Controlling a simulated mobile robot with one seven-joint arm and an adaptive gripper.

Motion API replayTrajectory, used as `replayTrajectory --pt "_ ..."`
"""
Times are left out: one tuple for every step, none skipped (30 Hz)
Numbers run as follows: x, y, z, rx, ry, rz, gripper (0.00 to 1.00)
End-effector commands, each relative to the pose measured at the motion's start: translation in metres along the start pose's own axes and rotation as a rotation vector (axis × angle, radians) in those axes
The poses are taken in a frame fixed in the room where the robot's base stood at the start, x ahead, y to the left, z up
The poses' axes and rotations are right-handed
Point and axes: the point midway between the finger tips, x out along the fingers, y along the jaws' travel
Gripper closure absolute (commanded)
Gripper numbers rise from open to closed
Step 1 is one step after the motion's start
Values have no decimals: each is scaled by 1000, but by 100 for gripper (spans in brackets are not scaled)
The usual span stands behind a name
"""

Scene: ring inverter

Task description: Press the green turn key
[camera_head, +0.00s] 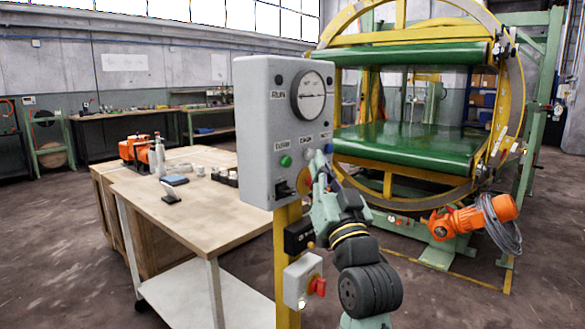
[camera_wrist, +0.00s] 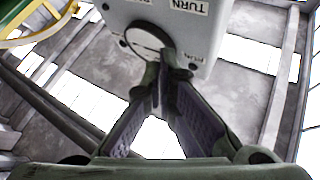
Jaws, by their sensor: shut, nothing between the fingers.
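The green key (camera_head: 286,161) is a small round button on the front of a grey control box (camera_head: 257,130), under a small label at the left of a row. My gripper (camera_head: 318,166) is shut and empty, at the lower right of the box front, to the right of the green key and apart from it. In the wrist view my fingertips (camera_wrist: 164,72) meet in front of the box (camera_wrist: 208,35), whose label reads TURN. A round disc (camera_wrist: 147,38) shows behind the fingertips. I cannot tell whether they touch the box. The green key is not visible in the wrist view.
A black switch (camera_head: 284,190), a blue button (camera_head: 328,149) and a gauge (camera_head: 311,95) are on the box. A yellow post (camera_head: 285,255) carries a red-handled switch box (camera_head: 303,281) below. A wooden table (camera_head: 215,218) stands left; the yellow ring machine (camera_head: 460,190) stands behind.

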Motion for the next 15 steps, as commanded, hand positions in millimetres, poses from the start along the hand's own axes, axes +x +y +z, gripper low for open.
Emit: replayTrajectory --pt "-4 13 0 0 -10 18 100" --pt "-5 18 0 1 -14 25 100" --pt "-6 24 0 2 -19 33 100" --pt "-7 27 -1 2 -22 38 100" --pt "-8 30 -1 3 -25 42 100" --pt "-9 32 -1 3 -27 45 100" --pt "-9 34 -1 3 -29 47 100" --pt "-9 34 -1 4 -29 48 100" --pt "-10 35 -1 4 -30 49 100" --pt "-10 35 -1 4 -30 49 100" --pt "-9 34 -1 4 -30 49 100" --pt "-9 34 -1 4 -30 48 100" --pt "-9 34 -1 4 -29 48 100" --pt "-9 34 -1 4 -29 48 100" --pt "-9 34 -1 4 -29 48 100"
